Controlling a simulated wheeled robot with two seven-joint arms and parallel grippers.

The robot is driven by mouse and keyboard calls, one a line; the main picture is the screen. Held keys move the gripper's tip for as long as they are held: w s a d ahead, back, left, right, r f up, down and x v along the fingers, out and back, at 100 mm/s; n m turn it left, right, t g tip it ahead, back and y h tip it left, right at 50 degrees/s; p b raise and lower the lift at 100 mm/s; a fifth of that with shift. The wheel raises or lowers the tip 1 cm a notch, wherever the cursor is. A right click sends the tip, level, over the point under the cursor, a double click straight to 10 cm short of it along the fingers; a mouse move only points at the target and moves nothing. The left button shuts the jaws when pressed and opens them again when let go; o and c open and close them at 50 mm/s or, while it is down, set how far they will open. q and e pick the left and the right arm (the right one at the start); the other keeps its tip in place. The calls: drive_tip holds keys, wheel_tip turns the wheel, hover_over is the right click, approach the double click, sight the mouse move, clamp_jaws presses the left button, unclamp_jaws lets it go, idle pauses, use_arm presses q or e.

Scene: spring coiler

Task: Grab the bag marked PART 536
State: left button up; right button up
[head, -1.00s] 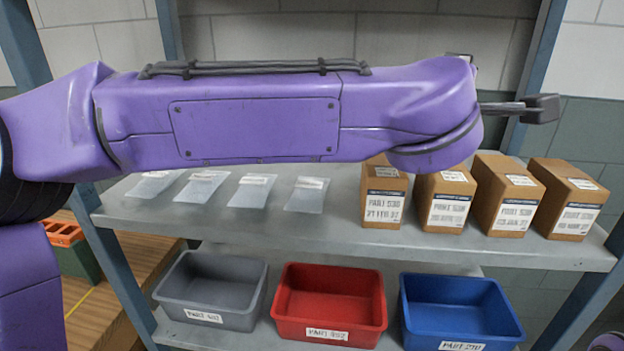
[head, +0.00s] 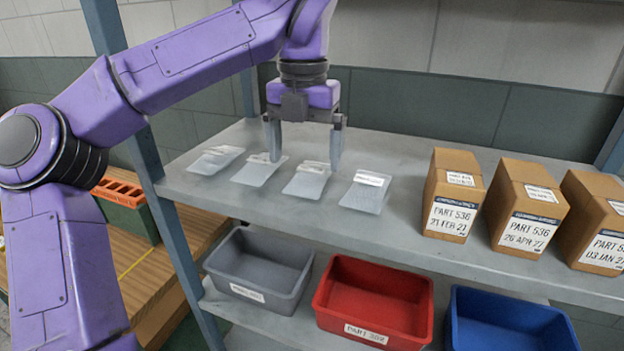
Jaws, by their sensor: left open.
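Several flat, clear bags with white labels lie in a row on the upper shelf: a far-left bag (head: 213,161), a second bag (head: 257,174), a third bag (head: 305,184) and a right-hand bag (head: 364,198). Their labels are too small to read. My left gripper (head: 306,160) is open and points down, its fingers over the second and third bags. It holds nothing, and I cannot tell whether it touches a bag. My right gripper is out of view.
Cardboard boxes stand right of the bags; the left box (head: 451,195) and middle box (head: 525,218) read PART 536. Below are a grey bin (head: 258,270), a red bin (head: 372,302) and a blue bin (head: 510,323). A blue shelf post (head: 160,190) stands left.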

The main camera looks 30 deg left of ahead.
sight(308, 173)
use_arm(q)
drive_tip(key=f, duration=0.4)
drive_tip(key=shift+w+d, duration=0.1)
drive_tip(key=shift+d, duration=0.1)
drive_tip(key=c, duration=1.2)
drive_tip(key=shift+c, duration=0.3)
drive_tip(key=shift+r, duration=0.1)
